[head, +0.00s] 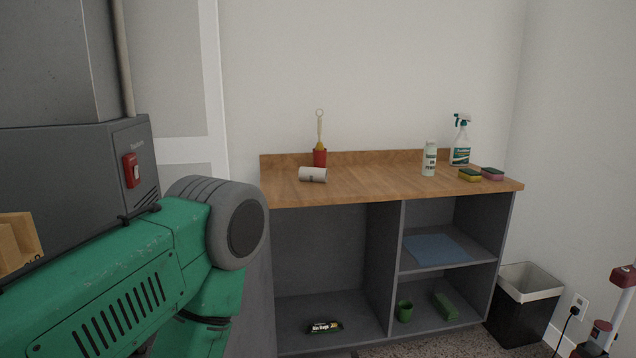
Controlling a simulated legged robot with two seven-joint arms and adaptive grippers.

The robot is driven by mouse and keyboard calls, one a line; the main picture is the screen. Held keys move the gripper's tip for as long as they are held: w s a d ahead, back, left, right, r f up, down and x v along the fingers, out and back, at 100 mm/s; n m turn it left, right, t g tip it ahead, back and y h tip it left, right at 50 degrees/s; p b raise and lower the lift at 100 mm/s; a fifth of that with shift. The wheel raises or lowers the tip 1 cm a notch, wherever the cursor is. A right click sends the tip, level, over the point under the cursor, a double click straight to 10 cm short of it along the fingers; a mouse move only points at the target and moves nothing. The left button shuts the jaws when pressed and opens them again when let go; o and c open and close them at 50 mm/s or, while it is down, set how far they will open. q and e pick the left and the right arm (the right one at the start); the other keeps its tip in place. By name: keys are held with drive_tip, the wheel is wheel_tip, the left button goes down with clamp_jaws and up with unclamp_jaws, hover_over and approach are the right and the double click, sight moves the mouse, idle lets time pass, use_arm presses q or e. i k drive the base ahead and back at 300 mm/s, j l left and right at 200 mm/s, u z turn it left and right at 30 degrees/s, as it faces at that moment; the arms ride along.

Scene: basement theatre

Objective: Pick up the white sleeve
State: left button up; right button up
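The white sleeve (313,174) is a short pale cylinder with a hollow-looking end and faint dark print. It lies on its side on the wooden top of the workbench (375,184), towards the left end. It is just in front of a red cup (320,158) that holds a yellow-handled tool (319,129). In this view I cannot tell whether the sleeve touches the cup. Neither of my grippers is in view, and nothing is seen holding the sleeve.
A white bottle (429,160), a spray bottle (461,146) and sponges (469,175) stand at the bench's right. Bulky grey machinery with a red switch (131,170) fills the left. A bin (524,312) is at lower right. The middle of the benchtop is clear.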

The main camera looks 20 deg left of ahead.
sight(309, 174)
drive_tip(key=i+l+u, duration=0.2)
drive_tip(key=i, duration=0.3)
drive_tip(key=i+l+u, duration=0.2)
drive_tip(key=i, duration=0.25)
drive_tip(key=i+l+u, duration=0.2)
drive_tip(key=i, duration=0.25)
drive_tip(key=l, duration=0.1)
